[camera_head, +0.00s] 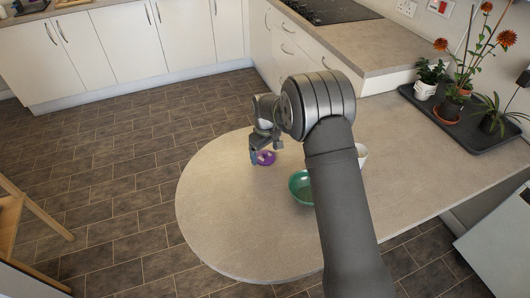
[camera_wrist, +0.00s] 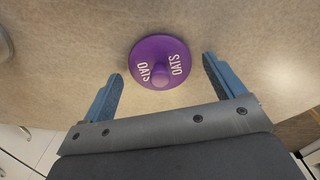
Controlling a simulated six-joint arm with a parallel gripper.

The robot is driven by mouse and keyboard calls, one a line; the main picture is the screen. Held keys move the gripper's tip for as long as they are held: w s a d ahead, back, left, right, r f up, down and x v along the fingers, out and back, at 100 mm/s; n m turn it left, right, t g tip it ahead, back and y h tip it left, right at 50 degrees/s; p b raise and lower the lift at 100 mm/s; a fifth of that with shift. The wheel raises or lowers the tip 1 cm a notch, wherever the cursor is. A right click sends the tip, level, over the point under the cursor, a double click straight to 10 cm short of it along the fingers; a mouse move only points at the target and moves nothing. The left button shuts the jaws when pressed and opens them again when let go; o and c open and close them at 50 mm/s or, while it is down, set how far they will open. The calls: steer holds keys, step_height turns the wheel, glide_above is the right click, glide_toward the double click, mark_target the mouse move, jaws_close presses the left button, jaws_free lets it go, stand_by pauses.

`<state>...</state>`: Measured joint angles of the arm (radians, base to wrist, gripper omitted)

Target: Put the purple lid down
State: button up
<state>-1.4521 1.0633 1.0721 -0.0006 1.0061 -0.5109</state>
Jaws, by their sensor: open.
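The purple lid (camera_wrist: 152,52) is round, with a knob and the word OATS on it in white letters. In the wrist view it is on the beige counter, just beyond and between my fingertips. It also shows in the head view (camera_head: 266,158), close to my gripper (camera_head: 262,154) and partly hidden by it. In the wrist view my gripper (camera_wrist: 162,75) is open, with a blue finger on each side and clear gaps between them and the lid.
A green bowl (camera_head: 300,187) and a white container (camera_head: 361,154) stand on the rounded counter (camera_head: 225,205), partly behind my arm. A dark tray (camera_head: 415,97) with potted plants is at the back right. The counter left of the lid is clear.

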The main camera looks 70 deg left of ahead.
mark_target(265, 152)
step_height(265, 152, up, 12)
steer(key=shift+f, duration=0.15)
stand_by(0.4)
step_height(265, 152, down, 13)
steer(key=shift+r, duration=2.45)
